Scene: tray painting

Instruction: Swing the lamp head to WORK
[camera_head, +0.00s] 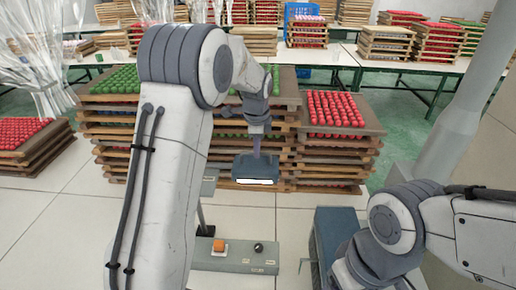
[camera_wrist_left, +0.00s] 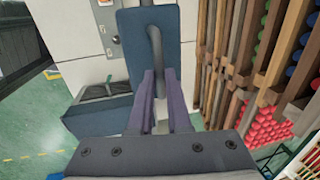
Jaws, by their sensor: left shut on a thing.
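The lamp head (camera_head: 256,167) is a dark blue block with a bright white strip low on its near side. It hangs above the grey control panel, in front of the stacked trays. In the left wrist view the lamp head (camera_wrist_left: 135,45) is a blue plate with a curved grey handle (camera_wrist_left: 155,45). My left gripper (camera_head: 257,147) points down at it; its purple fingers (camera_wrist_left: 160,105) are closed around the handle. Part of the lamp's arm is hidden behind my left arm. My right arm shows at lower right, but its gripper is out of sight.
The grey control panel (camera_head: 240,266) carries an orange button (camera_head: 219,245) and a black knob (camera_head: 258,247); its labels are too small to read. Tray stacks with green pieces (camera_head: 115,80) and red pieces (camera_head: 335,108) stand close behind the lamp. A blue box (camera_head: 335,228) stands right of the panel.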

